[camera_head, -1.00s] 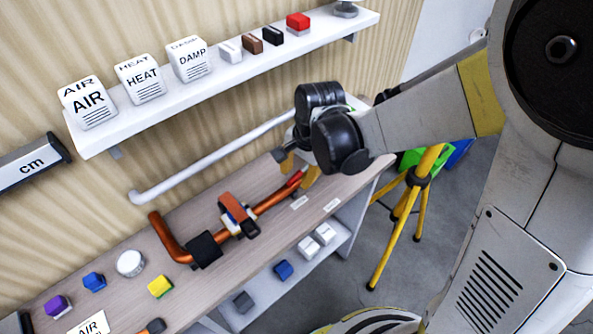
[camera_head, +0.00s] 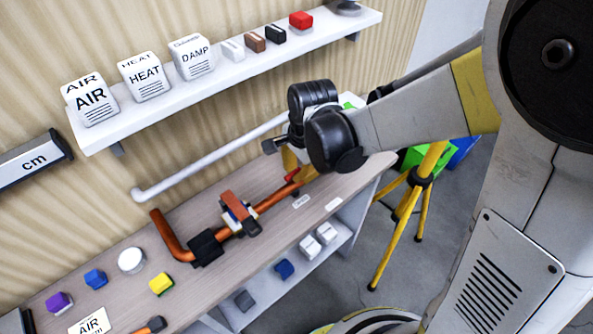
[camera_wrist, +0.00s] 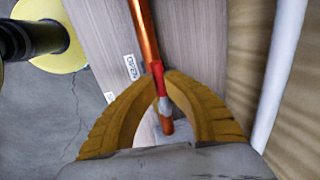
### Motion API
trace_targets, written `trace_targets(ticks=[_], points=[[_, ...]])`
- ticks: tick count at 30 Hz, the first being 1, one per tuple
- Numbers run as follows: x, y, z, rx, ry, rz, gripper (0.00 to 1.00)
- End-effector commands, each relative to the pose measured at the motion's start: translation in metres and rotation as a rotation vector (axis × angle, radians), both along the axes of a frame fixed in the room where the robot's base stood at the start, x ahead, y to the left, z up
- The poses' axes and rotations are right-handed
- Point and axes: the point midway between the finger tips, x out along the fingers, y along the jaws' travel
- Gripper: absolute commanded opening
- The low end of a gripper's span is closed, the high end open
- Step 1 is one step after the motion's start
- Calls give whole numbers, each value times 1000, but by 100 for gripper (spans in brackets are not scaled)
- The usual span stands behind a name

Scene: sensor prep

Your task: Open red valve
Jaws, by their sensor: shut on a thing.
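The red valve handle (camera_wrist: 158,77) sits on an orange-brown copper pipe (camera_wrist: 146,25). In the wrist view my gripper (camera_wrist: 166,82) has its two yellow fingers shut around the red handle near the pipe's end. In the head view the red handle (camera_head: 292,175) shows as a small red piece at the right end of the pipe (camera_head: 272,201), with my gripper (camera_head: 297,177) over it. The fingers and wrist partly hide the valve there, so its exact angle is hard to tell.
An orange-brown clamp-like piece (camera_head: 240,211) and a black block (camera_head: 206,248) sit on the pipe. A white pipe (camera_head: 210,158) runs along the wall behind. The shelf (camera_head: 150,122) with labelled blocks is above. A yellow tripod (camera_head: 400,220) stands right of the table.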

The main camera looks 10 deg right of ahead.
Motion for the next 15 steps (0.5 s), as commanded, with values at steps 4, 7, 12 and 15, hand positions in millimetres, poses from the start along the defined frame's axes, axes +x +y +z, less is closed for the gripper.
trace_targets(ticks=[4, 7, 12, 15], points=[[0, 0, -1, 0, 1, 0, 16], [0, 0, -1, 0, 1, 0, 37], [0, 0, 0, 1, 0, 1, 37], [0, 0, 1, 1, 0, 1, 37]])
